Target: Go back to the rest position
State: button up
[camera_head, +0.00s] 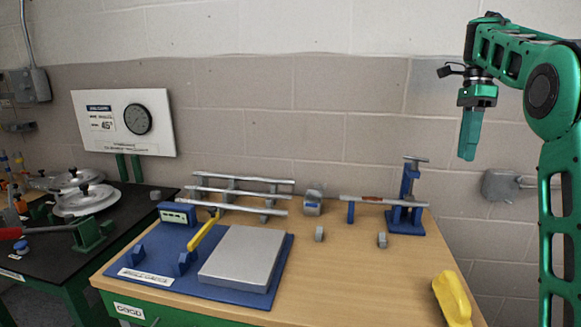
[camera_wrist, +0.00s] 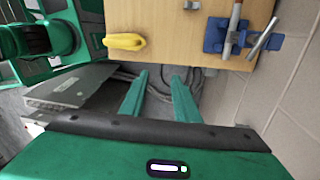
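My green gripper (camera_head: 467,157) hangs pointing down at the upper right of the head view, well above the table and past its right edge. In the wrist view my gripper (camera_wrist: 159,75) shows two fingers apart with nothing between them, so it is open and empty. My green arm holds it raised, close to the wall. The floor, a grey panel and dark cables show below it in the wrist view.
The wooden table (camera_head: 345,262) bears a blue board with a grey plate (camera_head: 243,257), metal rods (camera_head: 240,194), a blue stand (camera_head: 406,205) and a yellow piece (camera_head: 452,298). A black bench (camera_head: 125,205) stands left. A wall box (camera_head: 502,186) sits below my gripper's right.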

jog(key=s+d+f+n, duration=0.1)
jog(key=s+f+n, duration=0.3)
jog(key=s, duration=0.6)
jog(key=s+d+f+n, duration=0.1)
jog(key=s+f+n, duration=0.25)
jog(key=s, duration=0.55)
jog(key=s+a+f+n, duration=0.2)
jog(key=s+f+n, duration=0.1)
jog(key=s+f, duration=0.5)
jog(key=s+a+f+n+t, duration=0.1)
jog(key=s+a+f+n, duration=0.2)
jog(key=s+f, duration=0.4)
jog(key=s+n, duration=0.1)
jog(key=s, duration=0.3)
jog(key=shift+s+f+t, duration=0.3)
jog(key=shift+f, duration=0.1)
jog(key=shift+w+n, duration=0.15)
jog(key=shift+n, duration=0.1)
jog(key=shift+w+f+h, duration=0.2)
jog(key=shift+w+h, duration=0.1)
jog(key=shift+w, duration=0.2)
